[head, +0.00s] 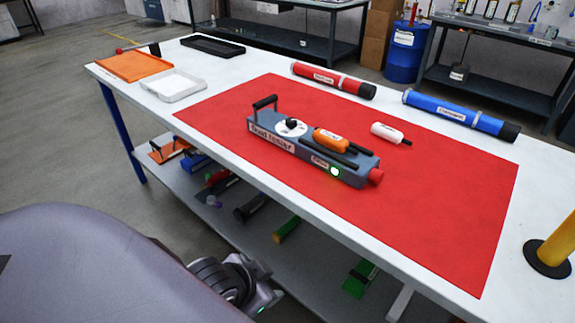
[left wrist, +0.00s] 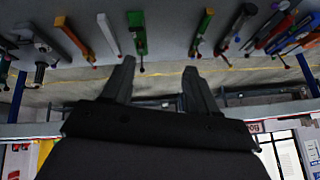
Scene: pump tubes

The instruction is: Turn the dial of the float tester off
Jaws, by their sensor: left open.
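The grey-blue float tester (head: 267,129) lies on the red mat (head: 430,210) in the middle of the table in the head view. Its round white dial (head: 290,127) with a dark knob is on top, near the black handle. A green light (head: 335,171) glows on its front side. An orange float (head: 330,139) rests on its top. My left gripper (head: 272,298) is low at the bottom of the head view, in front of the table and apart from the tester. In the left wrist view its two fingers (left wrist: 158,78) are spread and empty. My right gripper is not in view.
A white float (head: 387,132), a red tube (head: 333,80) and a blue tube (head: 460,115) lie behind the tester. Trays (head: 172,85) stand at the far left end. A yellow post (head: 555,245) stands at right. The lower shelf (head: 310,262) holds several tools.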

